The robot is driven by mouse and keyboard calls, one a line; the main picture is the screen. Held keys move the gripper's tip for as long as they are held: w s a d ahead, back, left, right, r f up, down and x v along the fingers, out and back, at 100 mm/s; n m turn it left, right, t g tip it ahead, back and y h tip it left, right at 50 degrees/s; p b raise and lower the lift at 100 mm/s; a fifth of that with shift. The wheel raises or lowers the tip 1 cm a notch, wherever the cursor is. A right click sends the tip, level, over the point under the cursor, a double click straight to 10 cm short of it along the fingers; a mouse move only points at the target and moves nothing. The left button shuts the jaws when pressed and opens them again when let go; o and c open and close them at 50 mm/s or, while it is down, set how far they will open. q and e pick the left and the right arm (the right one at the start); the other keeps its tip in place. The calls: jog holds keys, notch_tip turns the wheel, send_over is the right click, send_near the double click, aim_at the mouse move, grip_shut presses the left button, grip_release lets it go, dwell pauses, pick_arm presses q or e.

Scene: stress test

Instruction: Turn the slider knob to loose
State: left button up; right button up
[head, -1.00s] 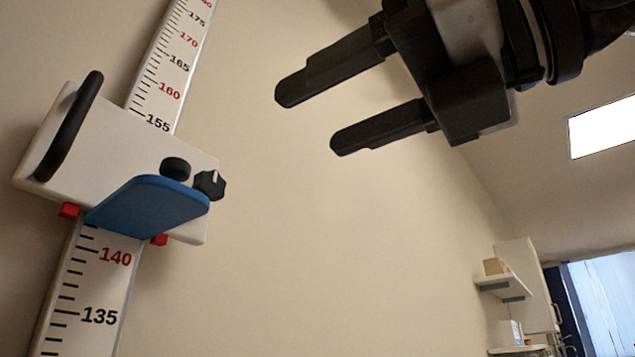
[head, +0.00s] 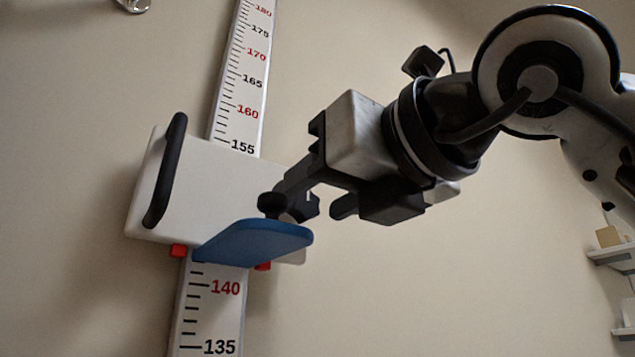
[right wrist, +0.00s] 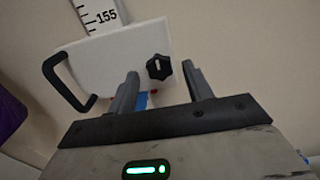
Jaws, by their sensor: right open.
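The slider is a white plate (head: 205,190) on a vertical ruler (head: 240,85), with a blue paddle (head: 255,241) at its lower edge. The black lobed slider knob (right wrist: 159,67) has a short white mark on its face. In the head view the knob (head: 308,206) is partly hidden by my right gripper (head: 311,203). In the right wrist view my right gripper (right wrist: 161,72) is open, its two fingers on either side of the knob with gaps showing. I cannot tell whether the fingertips reach as far as the knob. My left gripper is not in view.
A black bar handle (head: 166,170) stands out at the slider's left. Red blocks (head: 179,251) show under the plate. Shelves (head: 612,256) are at the far right. The wall between is bare.

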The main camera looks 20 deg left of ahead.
jog(key=shift+w+a, duration=0.3)
jog(key=shift+a, duration=0.15)
jog(key=c, duration=1)
